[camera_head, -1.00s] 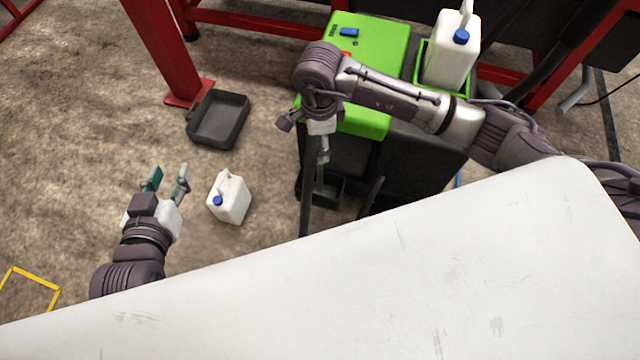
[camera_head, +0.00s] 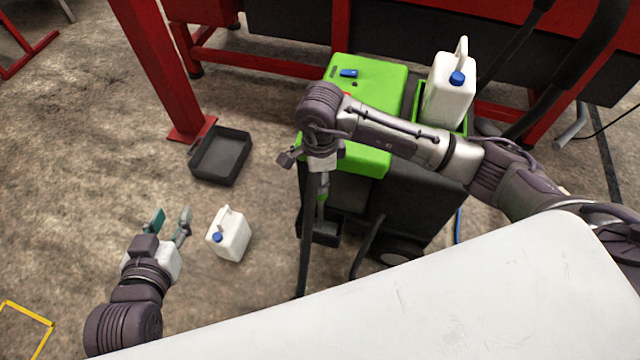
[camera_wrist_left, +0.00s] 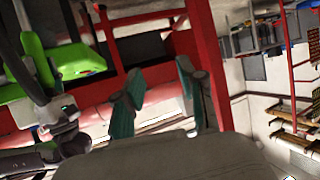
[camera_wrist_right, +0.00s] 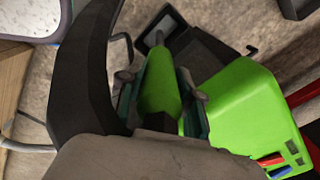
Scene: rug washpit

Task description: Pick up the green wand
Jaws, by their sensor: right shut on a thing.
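The green wand (camera_wrist_right: 160,85) lies between the two fingers of my right gripper (camera_wrist_right: 165,90) in the right wrist view, and the fingers are shut on it. Its tapered green body ends in a thin dark tip pointing away from the palm. In the head view my right gripper (camera_head: 322,182) points down at the front of the green and black machine, and only a small green part of the wand shows there. My left gripper (camera_head: 170,220) is open and empty, above the floor at the left, and its spread fingers show in the left wrist view (camera_wrist_left: 160,92).
The machine's green top (camera_head: 375,75) has a white jug (camera_head: 450,95) at its right. Another white jug (camera_head: 229,235) and a black tray (camera_head: 221,156) are on the floor. A red post (camera_head: 165,65) stands at the left. A dark hose (camera_wrist_right: 88,75) curves beside the right gripper.

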